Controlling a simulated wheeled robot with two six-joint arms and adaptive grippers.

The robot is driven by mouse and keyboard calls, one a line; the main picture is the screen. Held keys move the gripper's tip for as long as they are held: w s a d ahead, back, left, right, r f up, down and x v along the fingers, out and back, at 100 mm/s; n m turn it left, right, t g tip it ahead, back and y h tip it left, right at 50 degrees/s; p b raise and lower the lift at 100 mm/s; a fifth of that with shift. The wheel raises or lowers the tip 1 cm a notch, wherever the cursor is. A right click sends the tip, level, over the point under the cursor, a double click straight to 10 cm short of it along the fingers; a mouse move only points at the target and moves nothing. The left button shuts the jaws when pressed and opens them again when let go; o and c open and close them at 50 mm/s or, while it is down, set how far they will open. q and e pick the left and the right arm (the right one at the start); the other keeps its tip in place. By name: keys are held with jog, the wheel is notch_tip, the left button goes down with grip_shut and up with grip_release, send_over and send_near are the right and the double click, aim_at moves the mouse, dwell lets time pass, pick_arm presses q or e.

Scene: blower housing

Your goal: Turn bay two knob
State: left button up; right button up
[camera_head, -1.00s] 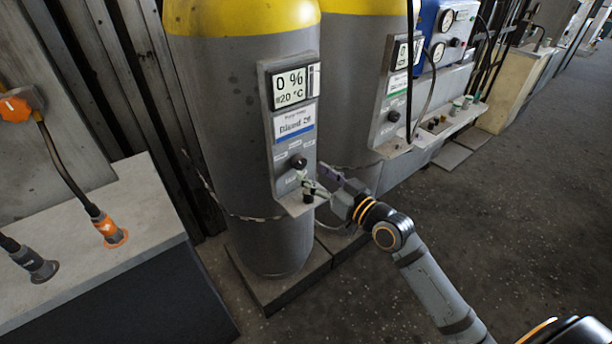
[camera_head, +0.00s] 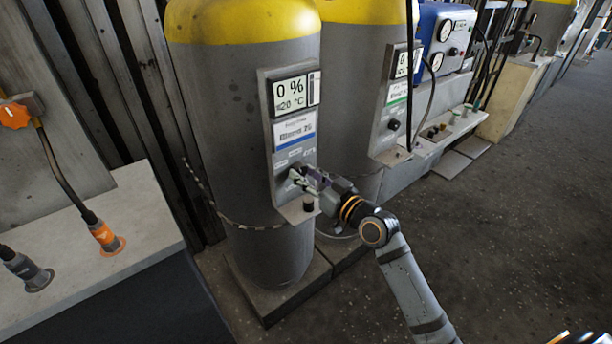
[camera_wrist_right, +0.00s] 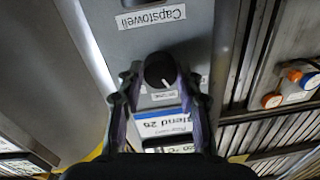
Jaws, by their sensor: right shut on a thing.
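The grey cylinder's panel (camera_head: 266,150) carries a 0 % display and a black knob. In the right wrist view the round black knob (camera_wrist_right: 160,70), with a white pointer mark, sits between the fingertips of my right gripper (camera_wrist_right: 160,80). In the head view my right gripper (camera_head: 308,180) is at the panel, shut on the knob and mostly hiding it. I cannot read a bay number. The left gripper is not in view.
A bench (camera_head: 75,235) is at left. The floor at right is clear.

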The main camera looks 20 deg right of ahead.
jog(key=m+p, duration=0.2)
jog(key=m, duration=0.2)
jog(key=shift+m, duration=0.4)
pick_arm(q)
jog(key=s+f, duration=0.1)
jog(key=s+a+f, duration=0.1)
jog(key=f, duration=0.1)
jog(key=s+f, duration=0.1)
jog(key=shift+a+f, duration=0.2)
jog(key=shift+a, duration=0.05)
pick_arm(e)
jog(key=o, duration=1.2)
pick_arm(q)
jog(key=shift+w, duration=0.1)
pick_arm(e)
jog(key=shift+s+d+f, duration=0.15)
jog(key=shift+s, duration=0.15)
jog(key=shift+v, duration=3.4)
